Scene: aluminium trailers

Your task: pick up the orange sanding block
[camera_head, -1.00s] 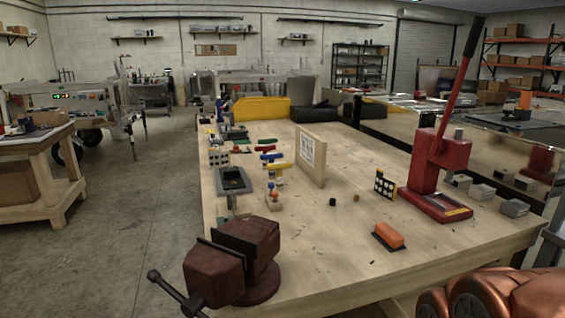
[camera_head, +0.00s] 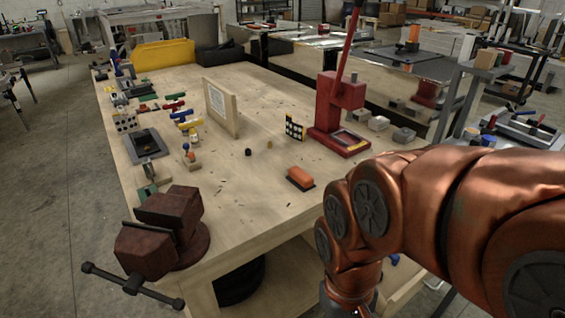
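The orange sanding block (camera_head: 299,176) sits on a dark base near the front edge of the wooden workbench (camera_head: 230,215). It lies to the left of the red press and in front of the small dark cylinders. My copper-coloured arm fills the right side of the view and bends down in front of the bench, right of the block. My gripper is below the bottom edge of the picture, so its fingers do not show. Nothing covers the block.
A dark red vise (camera_head: 160,230) is at the bench's front left corner. A red press (camera_head: 338,110) with a tall lever stands behind the block. An upright wooden board (camera_head: 220,108) and a dotted card (camera_head: 295,128) stand farther back. Bare bench surrounds the block.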

